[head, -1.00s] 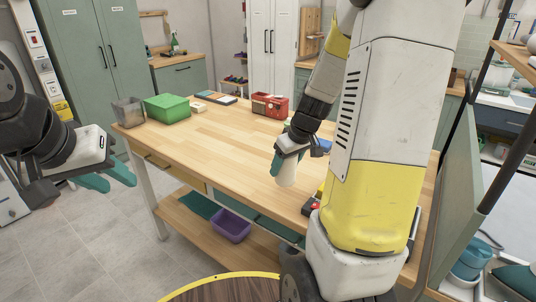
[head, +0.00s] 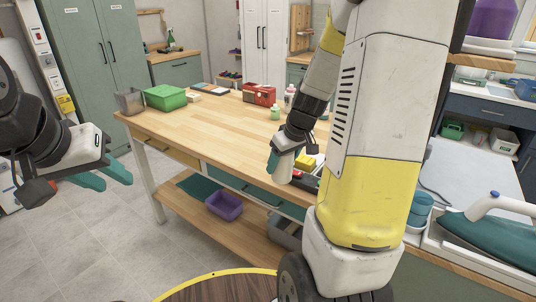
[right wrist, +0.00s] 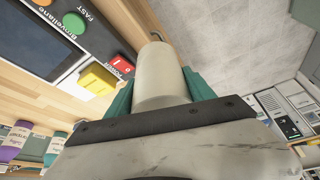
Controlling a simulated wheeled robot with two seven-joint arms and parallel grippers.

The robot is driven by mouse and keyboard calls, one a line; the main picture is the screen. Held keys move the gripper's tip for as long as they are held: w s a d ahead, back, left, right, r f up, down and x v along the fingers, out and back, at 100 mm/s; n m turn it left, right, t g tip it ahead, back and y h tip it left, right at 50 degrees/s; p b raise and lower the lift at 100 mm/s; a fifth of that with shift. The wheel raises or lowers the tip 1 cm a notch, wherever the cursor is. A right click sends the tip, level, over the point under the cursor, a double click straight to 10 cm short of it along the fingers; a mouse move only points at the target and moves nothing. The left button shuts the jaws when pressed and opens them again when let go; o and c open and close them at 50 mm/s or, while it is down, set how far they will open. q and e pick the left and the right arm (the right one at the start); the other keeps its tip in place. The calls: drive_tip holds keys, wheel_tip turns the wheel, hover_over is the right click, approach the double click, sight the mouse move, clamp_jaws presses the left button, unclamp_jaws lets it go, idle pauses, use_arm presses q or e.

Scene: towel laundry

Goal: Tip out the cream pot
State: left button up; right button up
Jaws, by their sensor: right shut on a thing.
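The cream pot (head: 284,168) is a plain, pale, tapered cylinder. My right gripper (head: 285,160) is shut on it near the table's front edge in the head view. In the right wrist view the pot (right wrist: 160,75) sits between the teal fingers and juts away from the palm. Its mouth and any contents are not visible. My left gripper (head: 103,176) is open and empty, its teal fingers apart, left of the table and far from the pot.
The wooden table (head: 215,125) is mostly clear. It bears a green box (head: 166,98), a red box (head: 259,94) and bottles (head: 275,112). A device with a yellow block (right wrist: 97,79) lies beside the pot. A purple bin (head: 224,203) sits on the lower shelf. An iron (head: 490,230) stands at right.

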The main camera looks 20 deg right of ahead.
drive_tip(key=shift+w+a+f, duration=0.35)
drive_tip(key=shift+a, duration=0.2)
drive_tip(key=shift+s+a+f+m, duration=0.1)
drive_tip(key=shift+a+f+m, duration=0.05)
drive_tip(key=shift+a+m, duration=0.15)
drive_tip(key=w+a+f+m+h, duration=0.1)
drive_tip(key=a+f+m, duration=0.2)
drive_tip(key=a, duration=0.4)
drive_tip(key=shift+x, duration=0.9)
